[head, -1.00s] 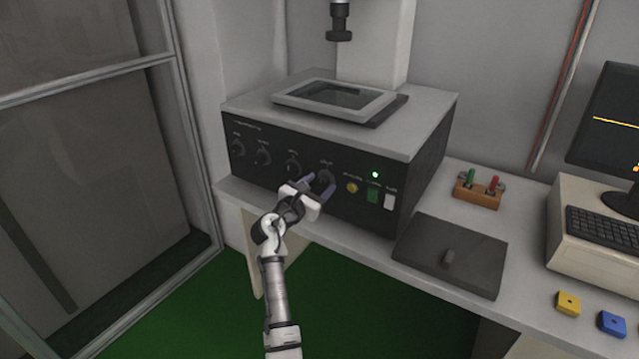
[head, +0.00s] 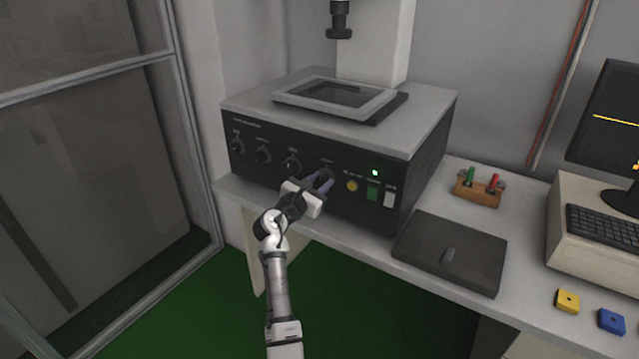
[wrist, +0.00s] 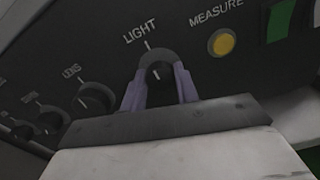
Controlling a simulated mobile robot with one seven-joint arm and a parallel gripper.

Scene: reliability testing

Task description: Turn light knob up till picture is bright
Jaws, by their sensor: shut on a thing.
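My gripper (head: 318,182) is at the front panel of the black instrument (head: 270,140). In the wrist view my gripper (wrist: 159,92) has its two purple fingers on either side of the black light knob (wrist: 158,62), shut on it. The label LIGHT stands above the knob, with a pale mark between them. In the head view the light knob (head: 327,172) is mostly hidden behind the fingers. The framed screen (head: 335,93) on top of the instrument looks dark grey-green.
Other knobs, including the lens knob (wrist: 95,97), sit left of the light knob. A yellow measure button (head: 351,186), a green switch (head: 372,193) and a white switch (head: 389,199) are to its right. A dark flat pad (head: 450,245) lies on the bench.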

